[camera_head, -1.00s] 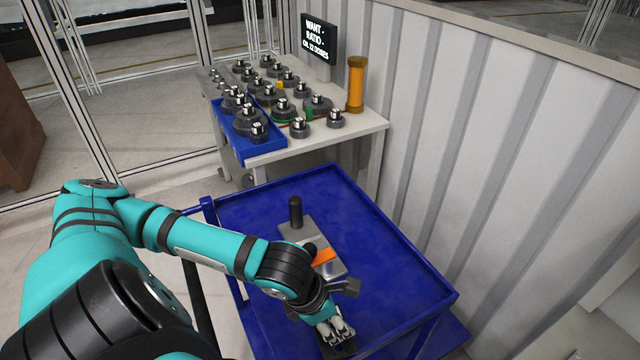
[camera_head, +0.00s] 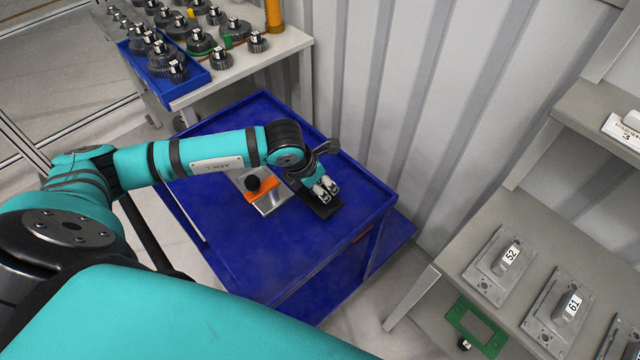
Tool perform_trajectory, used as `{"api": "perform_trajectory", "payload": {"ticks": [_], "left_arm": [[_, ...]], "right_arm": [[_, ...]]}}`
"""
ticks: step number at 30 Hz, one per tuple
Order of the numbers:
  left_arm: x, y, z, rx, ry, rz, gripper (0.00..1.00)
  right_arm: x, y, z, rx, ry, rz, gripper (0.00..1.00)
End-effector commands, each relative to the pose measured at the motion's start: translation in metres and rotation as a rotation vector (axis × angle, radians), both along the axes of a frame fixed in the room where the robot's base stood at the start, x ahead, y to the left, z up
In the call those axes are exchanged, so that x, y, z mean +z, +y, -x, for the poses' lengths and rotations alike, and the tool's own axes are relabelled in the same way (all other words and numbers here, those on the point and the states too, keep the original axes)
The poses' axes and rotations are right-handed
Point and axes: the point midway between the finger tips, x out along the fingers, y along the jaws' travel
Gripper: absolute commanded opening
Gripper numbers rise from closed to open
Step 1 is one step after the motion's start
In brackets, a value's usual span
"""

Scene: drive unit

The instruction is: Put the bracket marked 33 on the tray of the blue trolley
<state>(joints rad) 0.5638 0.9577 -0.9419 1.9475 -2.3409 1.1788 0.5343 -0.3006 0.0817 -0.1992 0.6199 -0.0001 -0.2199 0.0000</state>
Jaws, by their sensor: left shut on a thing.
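The blue trolley's tray (camera_head: 225,245) is in the middle of the head view. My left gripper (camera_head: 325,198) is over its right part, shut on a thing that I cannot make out. A dark flat piece shows at its fingertips; I cannot tell whether it touches the tray. A grey metal plate (camera_head: 270,205) with an orange strip and a dark knob is left of the gripper, partly behind my arm. I can read no 33. Brackets marked 52 (camera_head: 490,268) and 61 (camera_head: 556,312) lie on a grey bench at right. My right gripper is out of view.
Another bracket (camera_head: 622,343) is cut off at the lower right edge. A green frame (camera_head: 478,325) is low beside the grey bench (camera_head: 455,245). A shelf (camera_head: 585,108) is above right. A table (camera_head: 245,60) with gears and a blue bin stands behind the trolley. The tray's front left is clear.

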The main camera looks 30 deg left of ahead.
Motion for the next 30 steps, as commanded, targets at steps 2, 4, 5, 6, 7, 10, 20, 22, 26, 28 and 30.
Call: {"api": "perform_trajectory", "payload": {"ticks": [2, 4, 5, 6, 7, 10, 20, 22, 26, 28, 30], "left_arm": [[0.002, 0.0, -0.007, 0.0, -0.004, 0.001, 0.0], [-0.001, 0.0, -0.009, 0.0, -0.003, 0.002, 0.0], [-0.003, 0.0, -0.008, 0.0, -0.002, 0.002, 0.0], [-0.008, 0.0, -0.008, 0.0, 0.0, 0.001, 0.0], [-0.012, 0.0, -0.008, -0.001, 0.001, 0.002, 0.0], [-0.025, 0.001, -0.008, 0.0, -0.001, 0.0, 0.0], [-0.035, 0.0, -0.008, -0.001, -0.004, 0.001, 0.0], [-0.036, 0.0, -0.008, -0.001, -0.004, 0.001, 0.0], [-0.037, 0.001, -0.007, -0.001, 0.0, 0.0, 0.6], [-0.037, 0.001, -0.007, -0.001, 0.0, 0.0, 0.69], [-0.037, 0.001, -0.007, -0.001, 0.0, 0.0, 0.69]], "right_arm": [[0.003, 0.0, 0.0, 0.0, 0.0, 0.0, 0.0], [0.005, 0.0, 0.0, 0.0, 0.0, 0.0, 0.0], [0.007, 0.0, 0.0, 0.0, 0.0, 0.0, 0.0], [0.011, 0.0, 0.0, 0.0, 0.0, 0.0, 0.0], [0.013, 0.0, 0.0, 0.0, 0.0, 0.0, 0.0], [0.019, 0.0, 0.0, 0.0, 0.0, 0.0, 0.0], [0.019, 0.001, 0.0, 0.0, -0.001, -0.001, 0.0], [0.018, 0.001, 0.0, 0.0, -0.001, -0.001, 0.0], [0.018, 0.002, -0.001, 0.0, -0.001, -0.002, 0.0], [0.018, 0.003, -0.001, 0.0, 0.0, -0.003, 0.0], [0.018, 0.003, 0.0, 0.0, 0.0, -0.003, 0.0]]}}
